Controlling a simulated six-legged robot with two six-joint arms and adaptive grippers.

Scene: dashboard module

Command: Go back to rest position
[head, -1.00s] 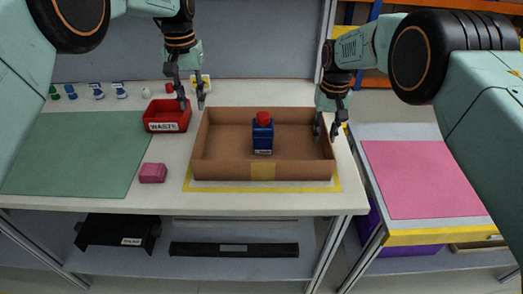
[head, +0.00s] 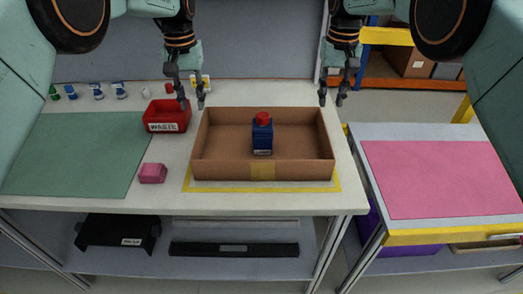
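My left gripper (head: 191,103) hangs pointing down above the back of the table, between the red waste bin and the cardboard box. Its fingers are apart with nothing between them. My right gripper (head: 331,101) hangs pointing down near the table's back right corner, past the box's right end. Its fingers are apart and empty. Both arms come in from the top of the view. The open cardboard box (head: 216,169) holds a blue bottle with a red cap (head: 262,137), standing upright near its middle.
A red bin marked WASTE (head: 166,117) stands left of the box. A pink block (head: 153,173) lies in front of it, beside a green mat (head: 70,155). Several small bottles (head: 98,91) line the back left. A side table with a pink mat (head: 435,179) stands at right.

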